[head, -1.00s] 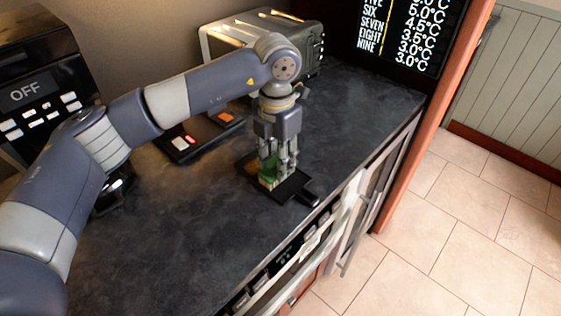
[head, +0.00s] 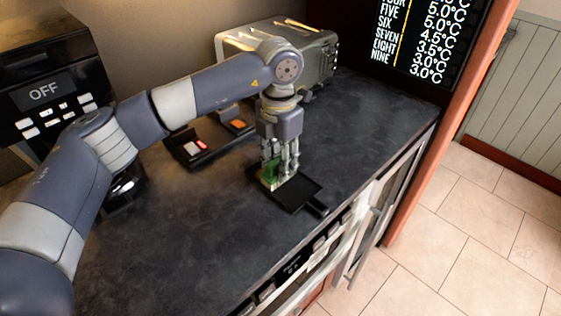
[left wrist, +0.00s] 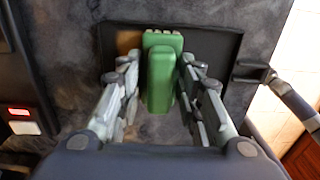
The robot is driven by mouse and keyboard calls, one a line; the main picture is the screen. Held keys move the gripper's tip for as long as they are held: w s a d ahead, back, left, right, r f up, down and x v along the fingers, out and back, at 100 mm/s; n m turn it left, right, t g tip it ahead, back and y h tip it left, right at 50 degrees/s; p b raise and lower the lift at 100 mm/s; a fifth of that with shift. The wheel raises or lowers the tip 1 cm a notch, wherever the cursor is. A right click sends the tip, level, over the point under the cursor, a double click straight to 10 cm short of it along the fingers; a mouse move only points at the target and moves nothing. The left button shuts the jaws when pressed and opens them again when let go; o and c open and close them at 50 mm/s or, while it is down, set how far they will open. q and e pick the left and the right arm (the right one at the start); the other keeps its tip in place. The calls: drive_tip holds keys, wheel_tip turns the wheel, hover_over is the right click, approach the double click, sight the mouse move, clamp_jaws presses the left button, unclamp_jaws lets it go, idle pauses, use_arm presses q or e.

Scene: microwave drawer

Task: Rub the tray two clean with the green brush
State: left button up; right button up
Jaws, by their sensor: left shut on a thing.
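A black tray (head: 299,194) with a short handle lies flat near the counter's front edge. In the left wrist view the tray (left wrist: 215,45) has a brown patch (left wrist: 129,41) near its left end. My left gripper (head: 279,180) points down over the tray's left part and is shut on the green brush (head: 269,172). In the left wrist view the green brush (left wrist: 160,78) sits between the fingers, beside the brown patch. Whether its bristles touch the tray is hard to tell. No number shows on the tray. My right gripper is out of view.
A second dark tray (head: 214,143) holds a red and white piece and an orange piece. A silver appliance (head: 316,60) stands at the back, and a black machine reading OFF (head: 48,88) at the left. The counter (head: 190,230) is clear in front.

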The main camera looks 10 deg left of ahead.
use_arm(q)
drive_tip(key=shift+a, duration=0.1)
drive_tip(key=shift+w+a, duration=0.45)
drive_tip(key=shift+a, duration=0.15)
drive_tip(key=shift+w+a, duration=0.4)
drive_tip(key=shift+a, duration=0.2)
drive_tip(key=shift+d, duration=0.1)
drive_tip(key=shift+s+d+f+b, duration=0.1)
drive_tip(key=shift+s+d+b, duration=0.15)
drive_tip(key=shift+s+d, duration=0.3)
drive_tip(key=shift+s+d+b, duration=0.2)
drive_tip(key=shift+s+d, duration=0.15)
drive_tip(key=shift+d, duration=0.3)
drive_tip(key=shift+s+d, duration=0.4)
drive_tip(key=shift+d, duration=0.25)
drive_tip(key=shift+s+d, duration=0.4)
drive_tip(key=shift+d, duration=0.25)
drive_tip(key=shift+d, duration=0.1)
